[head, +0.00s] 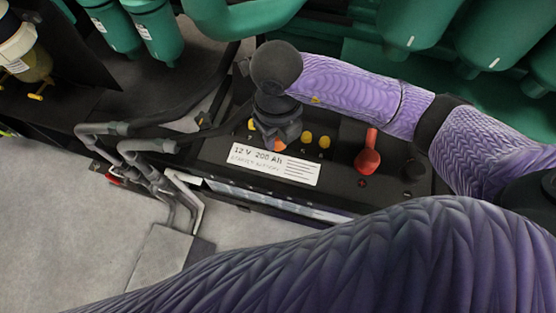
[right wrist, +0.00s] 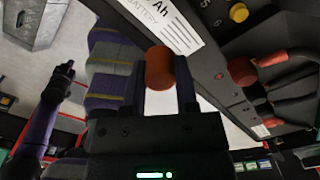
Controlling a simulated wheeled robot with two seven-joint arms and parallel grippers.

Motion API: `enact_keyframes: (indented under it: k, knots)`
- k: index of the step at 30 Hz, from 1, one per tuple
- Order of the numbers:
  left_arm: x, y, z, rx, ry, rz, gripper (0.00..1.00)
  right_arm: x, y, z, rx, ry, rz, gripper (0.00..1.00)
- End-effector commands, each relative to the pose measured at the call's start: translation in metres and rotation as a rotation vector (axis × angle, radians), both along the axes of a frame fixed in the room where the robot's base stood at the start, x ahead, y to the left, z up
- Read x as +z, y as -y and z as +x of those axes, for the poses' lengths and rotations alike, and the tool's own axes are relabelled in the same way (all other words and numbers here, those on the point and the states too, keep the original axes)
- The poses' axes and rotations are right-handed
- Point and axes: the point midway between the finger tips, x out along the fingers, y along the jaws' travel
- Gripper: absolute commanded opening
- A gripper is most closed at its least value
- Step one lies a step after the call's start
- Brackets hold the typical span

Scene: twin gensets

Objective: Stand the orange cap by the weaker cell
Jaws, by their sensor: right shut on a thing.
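My right gripper (head: 279,138) comes down over the battery top in the head view, with its fingers mostly hidden by the wrist. In the right wrist view the right gripper (right wrist: 162,82) is shut on the orange cap (right wrist: 159,67), held between its fingertips. The orange cap also shows in the head view (head: 281,146), just behind the battery's label; I cannot tell whether it touches the battery. The black battery (head: 225,150) carries yellow cell caps (head: 324,142). My left gripper (right wrist: 65,72) seems to show small in the right wrist view; its jaws are unclear.
A white label (head: 262,163) reads 12 V 200 Ah. A red terminal cover (head: 368,155) stands on the battery's right part. Grey pipes (head: 150,160) run down at the left. Green machinery (head: 340,45) stands behind. Grey floor (head: 80,230) is open at lower left.

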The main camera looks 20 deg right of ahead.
Motion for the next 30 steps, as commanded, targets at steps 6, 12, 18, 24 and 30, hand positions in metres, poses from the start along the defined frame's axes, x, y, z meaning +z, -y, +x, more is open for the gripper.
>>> enact_keyframes:
  k: [6, 12, 18, 24, 30]
  knots:
    - [-0.023, -0.005, -0.003, 0.000, -0.013, 0.009, 0.00, -0.053, 0.000, -0.001, -0.002, -0.007, -0.001, 0.00]
    - [-0.040, -0.010, -0.005, 0.001, -0.029, 0.019, 0.00, -0.094, 0.000, -0.001, -0.001, -0.007, -0.001, 0.00]
    - [-0.038, -0.011, -0.003, 0.003, -0.033, 0.022, 0.00, -0.094, 0.000, 0.000, 0.001, 0.000, -0.001, 0.00]
    - [-0.040, -0.010, -0.004, 0.002, -0.034, 0.022, 0.00, -0.097, 0.000, 0.000, 0.001, -0.001, -0.001, 0.46]
    - [-0.040, -0.007, -0.006, 0.003, -0.036, 0.017, 0.00, -0.097, 0.000, 0.000, 0.002, -0.001, -0.001, 0.72]
